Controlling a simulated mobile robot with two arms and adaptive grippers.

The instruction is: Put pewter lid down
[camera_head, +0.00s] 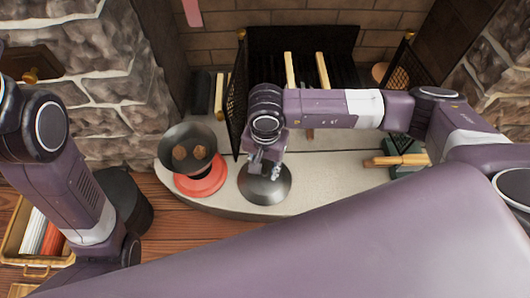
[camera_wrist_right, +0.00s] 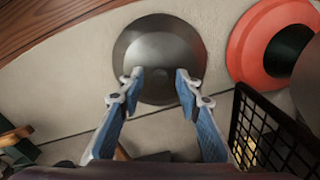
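The pewter lid (camera_head: 264,190) is a round grey dome on the pale stone hearth, near its front edge. It also shows in the right wrist view (camera_wrist_right: 158,48), where it looks flat on the stone. I cannot tell whether the tips touch the lid, and no knob is clearly seen. My left arm is at the left, but its gripper is out of view.
A dark bowl (camera_head: 174,145) with brown lumps stands over a red disc (camera_head: 203,187), left of the lid. A black mesh screen (camera_head: 237,105) stands behind. A green item with a wooden handle (camera_head: 400,160) lies at right. A basket (camera_head: 18,230) is at lower left.

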